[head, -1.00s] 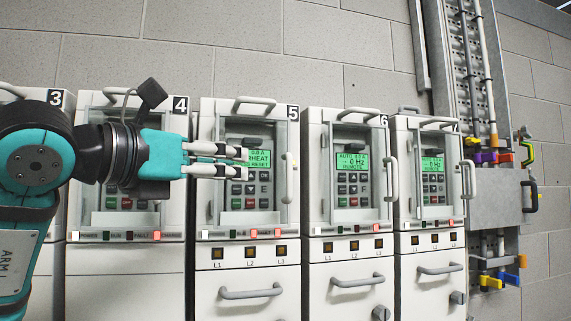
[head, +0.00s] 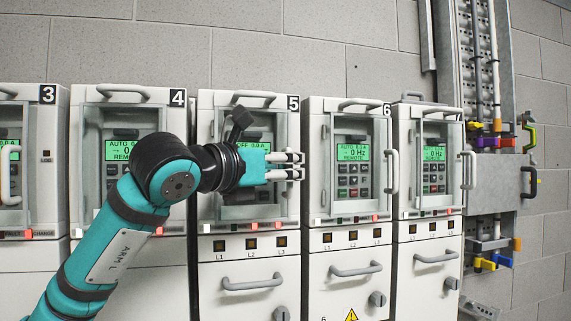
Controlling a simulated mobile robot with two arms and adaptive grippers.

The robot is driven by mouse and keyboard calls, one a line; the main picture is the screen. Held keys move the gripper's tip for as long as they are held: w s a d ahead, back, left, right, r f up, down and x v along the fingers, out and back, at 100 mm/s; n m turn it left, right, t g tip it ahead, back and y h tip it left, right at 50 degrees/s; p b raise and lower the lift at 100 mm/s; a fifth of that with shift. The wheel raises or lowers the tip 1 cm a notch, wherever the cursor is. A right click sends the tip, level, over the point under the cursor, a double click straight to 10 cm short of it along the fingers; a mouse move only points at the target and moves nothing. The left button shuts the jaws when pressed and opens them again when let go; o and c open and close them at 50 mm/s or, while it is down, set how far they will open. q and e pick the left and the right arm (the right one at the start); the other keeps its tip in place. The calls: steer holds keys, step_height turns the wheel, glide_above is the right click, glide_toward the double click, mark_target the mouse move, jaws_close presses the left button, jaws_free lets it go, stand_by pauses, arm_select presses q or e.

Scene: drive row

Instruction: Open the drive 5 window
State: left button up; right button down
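The two fingers are apart, one above the other. The handle is hidden behind or between the fingertips; I cannot tell whether they touch it. My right gripper is out of view.
Drive 4 (head: 178,97) stands to the left, partly behind my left arm. Drive 6 (head: 345,113) stands to the right, its window handle (head: 391,171) sticking out. A grey drawer handle (head: 252,284) is below drive 5's window. A cable rack (head: 480,70) is at the far right.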

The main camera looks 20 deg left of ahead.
arm_select(q)
jaws_close()
steer(key=shift+s+h, duration=0.15)
steer(key=shift+h, duration=0.15)
steer(key=s+a+m+g+h, duration=0.7)
steer(key=s+a, duration=0.5)
steer(key=s, duration=0.2)
steer(key=shift+s+r+m+g+h, duration=0.3)
steer(key=shift+s+m+g+h, duration=0.15)
steer(key=shift+h, duration=0.35)
stand_by(0.4)
